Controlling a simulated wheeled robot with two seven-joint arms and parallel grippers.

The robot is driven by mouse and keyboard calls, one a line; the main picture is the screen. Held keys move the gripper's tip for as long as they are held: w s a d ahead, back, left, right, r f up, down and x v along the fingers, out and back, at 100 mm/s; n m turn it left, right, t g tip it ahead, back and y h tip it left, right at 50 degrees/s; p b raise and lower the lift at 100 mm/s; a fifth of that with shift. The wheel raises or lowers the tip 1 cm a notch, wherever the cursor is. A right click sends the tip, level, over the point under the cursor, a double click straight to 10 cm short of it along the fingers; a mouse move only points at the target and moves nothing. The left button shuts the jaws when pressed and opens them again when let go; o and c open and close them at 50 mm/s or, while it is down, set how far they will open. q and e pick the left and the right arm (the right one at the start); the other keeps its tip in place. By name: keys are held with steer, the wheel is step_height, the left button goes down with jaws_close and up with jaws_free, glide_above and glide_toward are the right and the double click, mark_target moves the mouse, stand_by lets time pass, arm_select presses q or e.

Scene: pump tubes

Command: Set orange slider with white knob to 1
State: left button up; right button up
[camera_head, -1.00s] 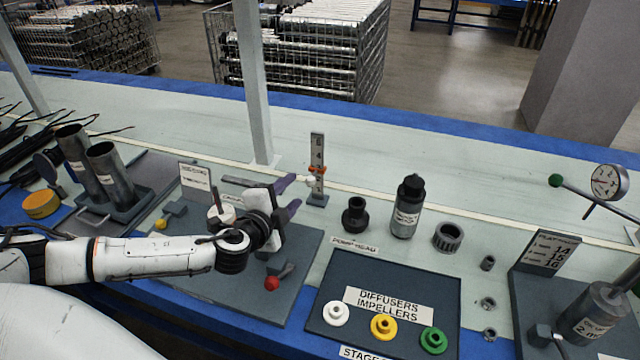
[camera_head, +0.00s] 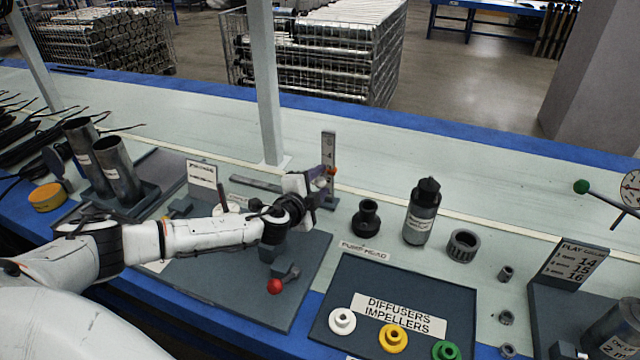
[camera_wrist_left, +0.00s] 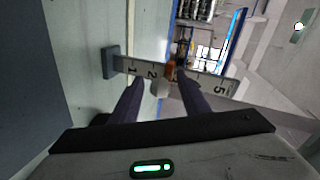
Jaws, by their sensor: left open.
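The orange slider (camera_head: 332,171) sits on an upright grey ruler post (camera_head: 328,145), partly hidden by my gripper in the head view. In the left wrist view, the orange slider (camera_wrist_left: 171,70) is between the marks 2 and 5, around where 3 would be. Its white knob (camera_wrist_left: 160,89) points toward the wrist camera. My left gripper (camera_wrist_left: 160,79) is open, one finger on each side of the knob. I cannot tell whether a finger touches it. In the head view, my left gripper (camera_head: 320,180) is at the slider. My right gripper is out of view.
A black fitting (camera_head: 367,218) and a dark bottle (camera_head: 422,212) stand right of the post. A tray (camera_head: 345,275) with white, yellow and green rings lies in front. A red-knobbed lever (camera_head: 275,286) is below my left arm. A white pillar (camera_head: 266,90) rises behind.

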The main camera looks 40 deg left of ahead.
arm_select(q)
steer(key=shift+w, duration=0.1)
jaws_close()
step_height(320, 180, down, 4)
steer(key=b, duration=0.3)
steer(key=shift+f+b, duration=0.15)
steer(key=shift+b, duration=0.25)
jaws_free()
